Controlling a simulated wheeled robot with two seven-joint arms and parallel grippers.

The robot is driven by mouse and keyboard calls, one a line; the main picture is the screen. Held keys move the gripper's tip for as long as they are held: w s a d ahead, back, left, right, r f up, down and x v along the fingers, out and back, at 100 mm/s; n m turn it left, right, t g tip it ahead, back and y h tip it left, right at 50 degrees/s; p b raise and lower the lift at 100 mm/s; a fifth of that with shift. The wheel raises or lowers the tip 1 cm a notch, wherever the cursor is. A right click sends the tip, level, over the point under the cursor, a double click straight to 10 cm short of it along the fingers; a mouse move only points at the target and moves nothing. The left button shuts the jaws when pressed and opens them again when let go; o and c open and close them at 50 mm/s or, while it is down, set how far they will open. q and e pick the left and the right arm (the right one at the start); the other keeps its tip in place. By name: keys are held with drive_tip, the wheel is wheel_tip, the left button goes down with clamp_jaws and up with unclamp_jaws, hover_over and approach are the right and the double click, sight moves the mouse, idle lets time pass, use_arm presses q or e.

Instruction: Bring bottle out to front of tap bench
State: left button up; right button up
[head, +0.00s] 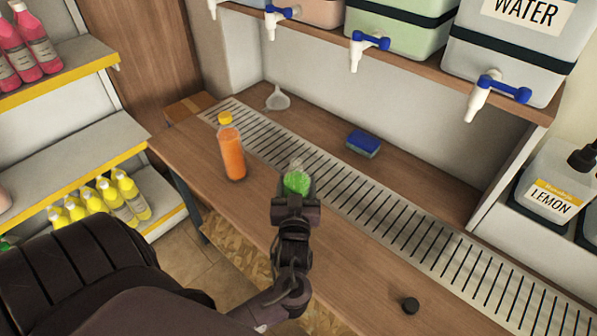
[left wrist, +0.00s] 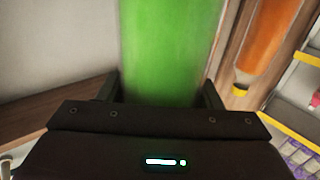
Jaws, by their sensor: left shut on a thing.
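A green bottle (head: 297,182) is held in my left gripper (head: 296,194), over the front part of the tap bench (head: 340,238). In the left wrist view the green bottle (left wrist: 168,50) fills the space between the two fingers (left wrist: 160,92). Most of the bottle is hidden by the gripper in the head view, and I cannot tell whether its base touches the bench. An orange bottle (head: 231,152) with a yellow cap stands upright on the bench, left of my gripper. It also shows in the left wrist view (left wrist: 272,38). My right gripper is not in view.
A slatted drain grate (head: 345,193) runs along the bench. A blue sponge (head: 363,144) and a white funnel (head: 277,98) lie behind it. Drums with taps (head: 482,95) overhang the back. Shelves with bottles (head: 122,195) stand left.

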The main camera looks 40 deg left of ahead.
use_arm(q)
drive_tip(key=shift+r, duration=0.1)
drive_tip(key=o, duration=1.5)
drive_tip(key=b+v, duration=0.1)
drive_tip(key=v, duration=0.7)
